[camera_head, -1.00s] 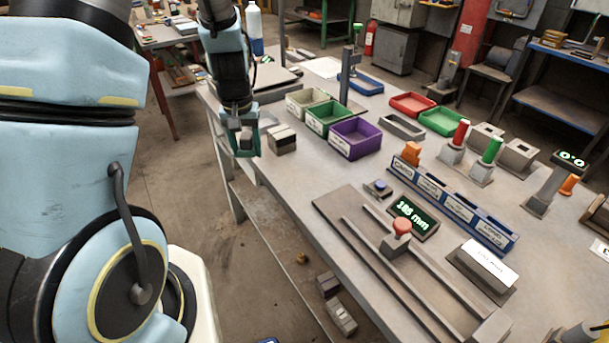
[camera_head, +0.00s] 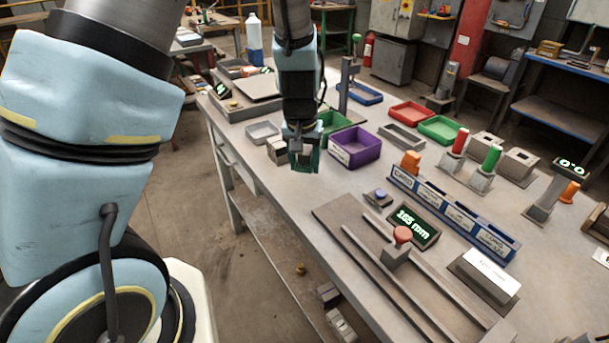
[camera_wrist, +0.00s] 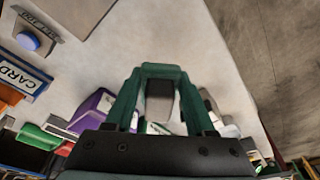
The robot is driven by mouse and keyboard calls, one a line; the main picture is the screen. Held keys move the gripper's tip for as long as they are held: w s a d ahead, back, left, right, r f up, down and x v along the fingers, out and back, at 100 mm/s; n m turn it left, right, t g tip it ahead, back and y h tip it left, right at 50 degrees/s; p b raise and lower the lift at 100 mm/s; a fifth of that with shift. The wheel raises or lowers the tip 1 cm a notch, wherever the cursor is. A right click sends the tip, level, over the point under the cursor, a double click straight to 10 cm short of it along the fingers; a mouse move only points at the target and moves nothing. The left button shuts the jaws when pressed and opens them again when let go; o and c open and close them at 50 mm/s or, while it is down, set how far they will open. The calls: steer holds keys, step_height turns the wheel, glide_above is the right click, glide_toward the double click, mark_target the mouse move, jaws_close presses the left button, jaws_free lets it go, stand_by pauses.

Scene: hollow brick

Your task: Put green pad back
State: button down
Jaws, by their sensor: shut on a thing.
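My gripper (camera_head: 303,165) hangs over the near left part of the workbench, close to a grey block and the purple bin. Its fingers are dark green, and it is shut. In the wrist view the two green fingers run to a green piece across their tips (camera_wrist: 162,72), which looks like the green pad. Its green matches the fingers, so its edges are hard to tell. A grey block shows between the fingers there; I cannot tell whether it touches them. A green-topped cylinder (camera_head: 491,157) stands upright in a grey base at the right.
A purple bin (camera_head: 355,161) is just right of my gripper. A green bin (camera_head: 331,121) is partly hidden by my arm. Grey blocks (camera_head: 277,151) lie at its left. A blue labelled rack (camera_head: 452,212), a number display (camera_head: 414,222) and a railed grey fixture (camera_head: 370,262) fill the front right.

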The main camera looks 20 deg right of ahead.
mark_target(304, 186)
steer(key=x, duration=0.4)
steer(key=shift+s+a+f, duration=0.1)
steer(key=shift+s+a, duration=0.15)
steer(key=shift+s, duration=0.1)
